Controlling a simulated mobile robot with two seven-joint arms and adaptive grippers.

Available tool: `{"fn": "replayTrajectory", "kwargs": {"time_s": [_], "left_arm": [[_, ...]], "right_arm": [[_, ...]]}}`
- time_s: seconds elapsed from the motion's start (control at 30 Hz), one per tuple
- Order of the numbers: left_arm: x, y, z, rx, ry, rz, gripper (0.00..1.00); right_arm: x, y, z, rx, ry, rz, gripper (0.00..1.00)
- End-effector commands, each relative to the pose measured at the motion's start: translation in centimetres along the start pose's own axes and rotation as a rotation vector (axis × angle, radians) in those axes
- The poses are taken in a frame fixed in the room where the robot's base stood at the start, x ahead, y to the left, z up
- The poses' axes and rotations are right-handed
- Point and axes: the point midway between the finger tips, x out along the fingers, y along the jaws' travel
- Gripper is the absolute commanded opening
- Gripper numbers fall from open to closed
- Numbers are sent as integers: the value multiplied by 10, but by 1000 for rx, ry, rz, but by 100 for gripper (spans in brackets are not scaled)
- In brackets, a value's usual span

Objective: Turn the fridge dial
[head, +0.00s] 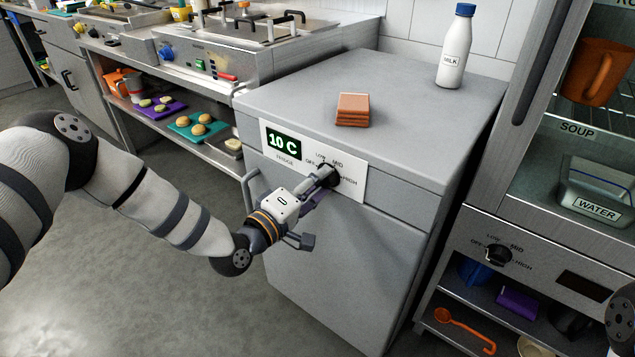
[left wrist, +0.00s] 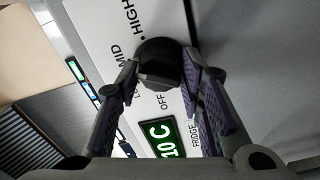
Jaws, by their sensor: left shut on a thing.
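The fridge dial (head: 328,174) is a black round knob on a white panel (head: 353,188) on the grey fridge's front. OFF, LOW, MID and HIGH are printed around it. The green display (head: 284,141) reads 10 C. My left gripper (head: 318,190) is at the dial. In the left wrist view, its fingers stand on either side of the black dial (left wrist: 160,62), and it is shut on it. The fingers and the view angle hide the dial's pointer, so I cannot tell its setting. My right gripper is out of view.
Brown slabs (head: 353,109) and a milk bottle (head: 455,46) stand on the fridge top. A bar handle (head: 252,188) sticks out at the fridge's left. A second dial (head: 498,254) is on the cabinet at right. Open floor lies in front.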

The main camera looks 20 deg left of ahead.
Motion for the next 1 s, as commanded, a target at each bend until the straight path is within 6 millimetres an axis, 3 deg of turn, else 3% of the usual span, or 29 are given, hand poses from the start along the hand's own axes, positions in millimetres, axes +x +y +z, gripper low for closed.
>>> {"fn": "replayTrajectory", "kwargs": {"time_s": [0.6, 1.0], "left_arm": [[0, 2, 0, 523, -1, 1, 7], [0, 1, 0, 739, 0, 1, 7]], "right_arm": [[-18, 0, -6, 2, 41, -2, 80], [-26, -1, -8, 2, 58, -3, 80]]}}
